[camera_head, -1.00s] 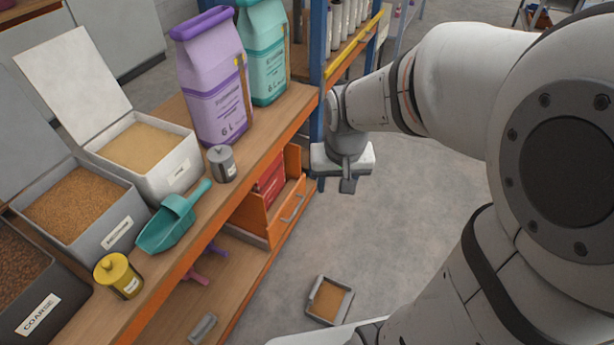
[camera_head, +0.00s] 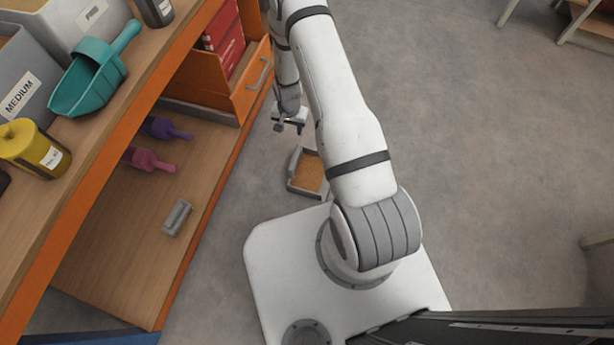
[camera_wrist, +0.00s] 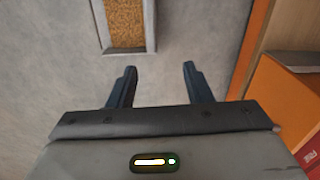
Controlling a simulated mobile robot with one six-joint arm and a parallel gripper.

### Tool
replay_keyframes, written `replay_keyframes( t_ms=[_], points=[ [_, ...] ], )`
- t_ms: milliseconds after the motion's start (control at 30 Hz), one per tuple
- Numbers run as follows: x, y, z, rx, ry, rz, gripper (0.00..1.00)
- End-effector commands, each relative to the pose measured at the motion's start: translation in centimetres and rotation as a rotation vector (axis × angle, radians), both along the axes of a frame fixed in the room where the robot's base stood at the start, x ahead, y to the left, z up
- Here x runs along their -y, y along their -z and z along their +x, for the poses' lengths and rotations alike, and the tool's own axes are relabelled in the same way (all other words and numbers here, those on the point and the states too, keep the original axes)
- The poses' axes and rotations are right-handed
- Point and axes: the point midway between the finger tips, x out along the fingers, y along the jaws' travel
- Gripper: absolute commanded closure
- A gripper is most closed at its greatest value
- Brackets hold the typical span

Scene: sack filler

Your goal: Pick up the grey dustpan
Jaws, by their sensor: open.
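The grey dustpan (camera_head: 293,172) lies on the floor beside the lower shelf and holds a layer of brown grain. My arm hides part of its right side in the head view. My gripper (camera_head: 288,128) hangs above the floor just behind the dustpan in the head view. In the wrist view my gripper (camera_wrist: 157,82) is open with nothing between its fingers. The dustpan (camera_wrist: 150,25) shows there beyond the fingertips, slightly left, cut off by the top edge, and apart from the fingers.
An orange drawer (camera_head: 240,95) with red contents stands open beside my arm. The lower shelf (camera_head: 150,230) holds a purple scoop (camera_head: 165,129), a pink scoop (camera_head: 150,160) and a grey object (camera_head: 177,217). A teal scoop (camera_head: 90,80) lies on the upper shelf.

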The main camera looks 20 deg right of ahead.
Motion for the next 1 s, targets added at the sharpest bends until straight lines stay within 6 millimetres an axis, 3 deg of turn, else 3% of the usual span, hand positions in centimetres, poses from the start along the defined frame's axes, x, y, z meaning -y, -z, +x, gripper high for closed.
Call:
replay_keyframes(
  t_ms=[33,100,200,667,900,1000],
  points=[
    [0.0,3.7,-0.7,-0.011,0.014,0.000,0.54],
    [0.0,6.4,-1.3,-0.017,0.034,0.001,0.54],
    [0.0,8.9,-2.0,-0.021,0.051,0.000,0.54],
    [0.1,13.9,-2.4,-0.022,0.063,0.000,0.54],
    [0.3,17.5,-2.5,-0.023,0.063,0.001,0.54],
    [0.3,18.0,-2.5,-0.022,0.063,0.001,0.54]
  ],
)
